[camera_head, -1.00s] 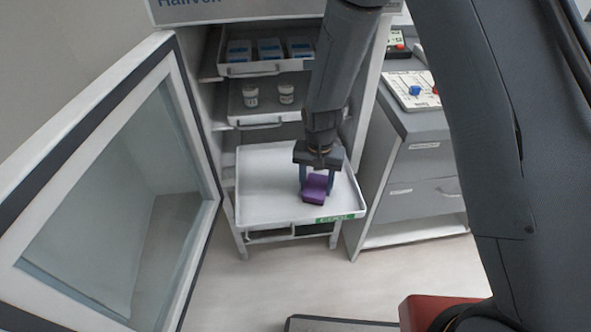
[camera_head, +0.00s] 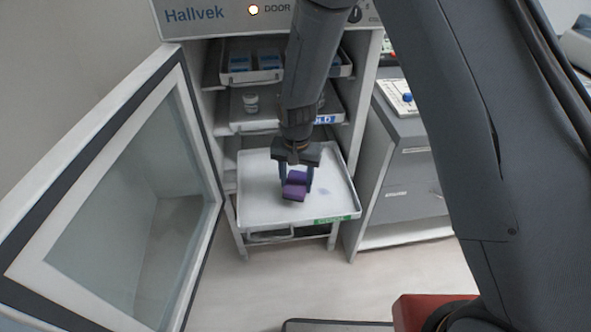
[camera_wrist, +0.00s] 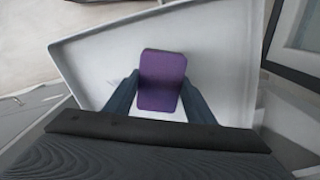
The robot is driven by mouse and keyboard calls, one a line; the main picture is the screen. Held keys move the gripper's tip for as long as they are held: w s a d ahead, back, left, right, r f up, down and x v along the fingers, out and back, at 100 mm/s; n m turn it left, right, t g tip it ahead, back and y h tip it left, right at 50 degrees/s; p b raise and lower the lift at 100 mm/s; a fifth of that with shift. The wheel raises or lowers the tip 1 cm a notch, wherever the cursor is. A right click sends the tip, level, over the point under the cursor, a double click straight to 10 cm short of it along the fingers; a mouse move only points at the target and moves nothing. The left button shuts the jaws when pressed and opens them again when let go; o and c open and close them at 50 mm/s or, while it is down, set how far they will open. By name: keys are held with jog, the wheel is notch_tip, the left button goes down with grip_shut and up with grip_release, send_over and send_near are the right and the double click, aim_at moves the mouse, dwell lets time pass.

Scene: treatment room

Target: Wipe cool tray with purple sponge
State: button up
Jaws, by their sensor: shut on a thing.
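The white cool tray (camera_head: 258,209) is pulled out low at the front of the open cabinet, with a green label on its front right edge. My gripper (camera_head: 296,187) is over the middle of the tray, shut on the purple sponge (camera_head: 294,192). The sponge also shows between the fingers in the wrist view (camera_wrist: 162,80). It is at or just above the tray floor; I cannot tell if it touches. A faint purple-blue mark (camera_head: 323,191) shows on the tray floor to the right of the sponge.
The cabinet's glass door (camera_head: 125,200) stands open on the left. A grey drawer unit (camera_head: 412,170) stands close on the right.

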jog(key=shift+r+p, duration=1.2)
jog(key=shift+r, duration=0.8)
